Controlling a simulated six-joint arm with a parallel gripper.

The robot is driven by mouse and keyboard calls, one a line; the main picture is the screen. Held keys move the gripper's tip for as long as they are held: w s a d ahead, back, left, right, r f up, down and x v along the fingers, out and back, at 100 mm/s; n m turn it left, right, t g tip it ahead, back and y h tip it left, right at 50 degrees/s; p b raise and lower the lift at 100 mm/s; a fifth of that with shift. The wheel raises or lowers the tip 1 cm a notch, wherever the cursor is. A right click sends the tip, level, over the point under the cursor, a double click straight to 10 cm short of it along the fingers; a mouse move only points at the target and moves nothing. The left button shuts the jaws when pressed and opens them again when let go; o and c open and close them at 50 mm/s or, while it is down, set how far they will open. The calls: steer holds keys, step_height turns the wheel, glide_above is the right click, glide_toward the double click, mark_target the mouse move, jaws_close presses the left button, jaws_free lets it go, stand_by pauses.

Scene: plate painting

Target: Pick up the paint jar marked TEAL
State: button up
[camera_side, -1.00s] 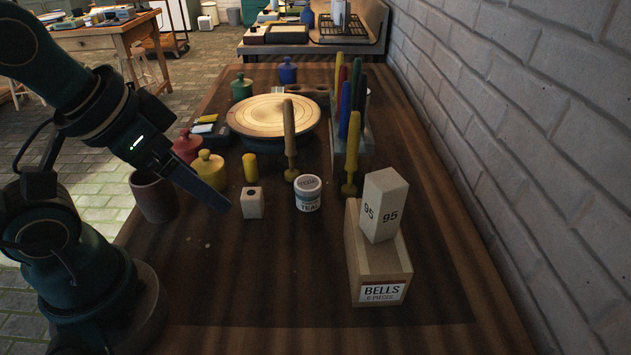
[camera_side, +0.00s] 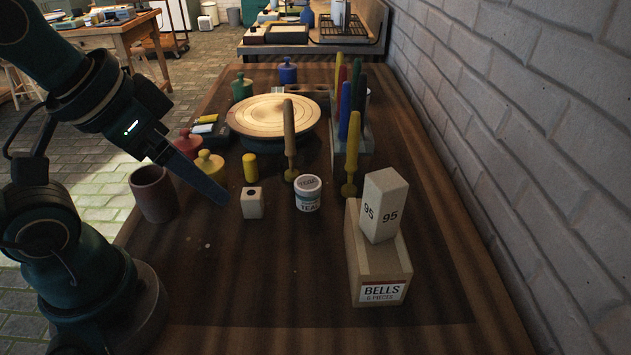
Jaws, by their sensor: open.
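My gripper (camera_side: 222,201) is to the left of the jar, pointing down and to the right, open and empty. The pale cube with a dark hole (camera_side: 252,204) lies between my gripper and the jar. My gripper is apart from the jar. The gap between its fingers is hard to see from this side.
A wooden box labelled BELLS (camera_side: 379,276) with a block marked 95 (camera_side: 383,206) stands right of the jar. A wooden-handled tool (camera_side: 290,140) stands behind it. A yellow cylinder (camera_side: 250,168), yellow pot (camera_side: 209,164) and brown cup (camera_side: 154,194) are left. The front table is clear.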

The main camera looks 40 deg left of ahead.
step_height(320, 180, up, 3)
steer(key=m+t+y, duration=0.5)
steer(key=m+y, duration=0.4)
steer(key=m, duration=1.9)
glide_above(307, 199)
steer(key=s+d, duration=0.1)
steer(key=d, duration=0.1)
steer(key=f, duration=1.8)
steer(key=shift+s+a, duration=0.25)
steer(key=shift+s, duration=0.05)
steer(key=shift+w+a+f, duration=0.2)
steer(key=shift+f, duration=0.2)
steer(key=shift+x, duration=2.3)
